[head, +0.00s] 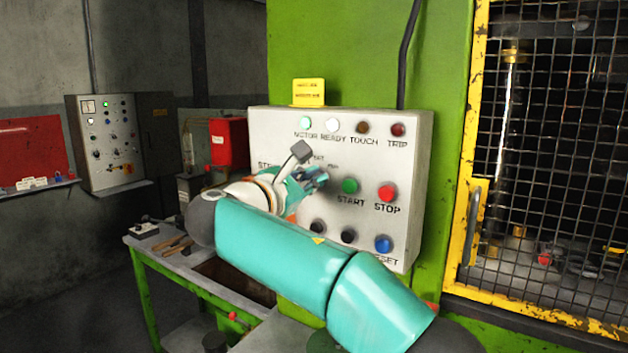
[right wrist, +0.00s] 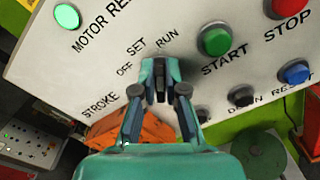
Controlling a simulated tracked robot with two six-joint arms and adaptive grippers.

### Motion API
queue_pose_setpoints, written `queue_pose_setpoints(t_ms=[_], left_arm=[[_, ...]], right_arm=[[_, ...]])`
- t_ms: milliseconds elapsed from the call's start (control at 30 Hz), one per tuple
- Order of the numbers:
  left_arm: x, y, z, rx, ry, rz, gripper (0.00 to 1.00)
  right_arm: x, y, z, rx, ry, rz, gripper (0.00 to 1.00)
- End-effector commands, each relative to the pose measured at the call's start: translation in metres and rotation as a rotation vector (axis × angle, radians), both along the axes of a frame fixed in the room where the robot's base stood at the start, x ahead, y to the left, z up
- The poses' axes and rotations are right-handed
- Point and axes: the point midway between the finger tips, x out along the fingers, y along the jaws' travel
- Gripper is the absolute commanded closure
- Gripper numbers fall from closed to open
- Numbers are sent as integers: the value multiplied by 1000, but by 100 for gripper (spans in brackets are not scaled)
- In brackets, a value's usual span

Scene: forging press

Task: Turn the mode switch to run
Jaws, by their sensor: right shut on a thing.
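The white control panel (head: 420,160) is mounted on the green press frame. My right gripper (right wrist: 158,78) is shut on the mode switch (right wrist: 159,88), a small dark knob under the labels OFF, SET and RUN. The fingers hide most of the knob, so I cannot tell exactly which label it points to. In the head view my right gripper (head: 314,178) is at the panel, left of the START button, and the arm hides the panel's lower left part. My left gripper is not in view.
Close to the right are the green START button (head: 350,186) and red STOP button (head: 388,193). Below are dark buttons and the blue RESET button (head: 383,243). Lamps line the top; MOTOR (right wrist: 67,16) glows green. A mesh guard (head: 560,130) stands right, a bench (head: 205,275) lower left.

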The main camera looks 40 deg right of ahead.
Motion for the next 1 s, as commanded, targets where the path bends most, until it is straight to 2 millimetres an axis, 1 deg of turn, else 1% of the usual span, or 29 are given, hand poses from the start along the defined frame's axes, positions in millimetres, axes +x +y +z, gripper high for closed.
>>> queue_pose_setpoints(t_ms=[100,300,500,867,900,967,1000], left_arm=[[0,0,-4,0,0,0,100],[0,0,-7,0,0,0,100],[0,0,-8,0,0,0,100],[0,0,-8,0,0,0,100],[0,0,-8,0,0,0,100],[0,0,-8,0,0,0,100],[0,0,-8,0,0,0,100]], right_arm=[[1,0,-2,25,-68,7,100],[1,0,-2,58,-146,8,100],[1,1,-2,70,-178,9,100],[1,1,-2,72,-180,9,100],[1,1,-2,72,-180,9,84],[1,1,-2,73,-180,10,74],[1,1,-2,73,-179,9,67]])
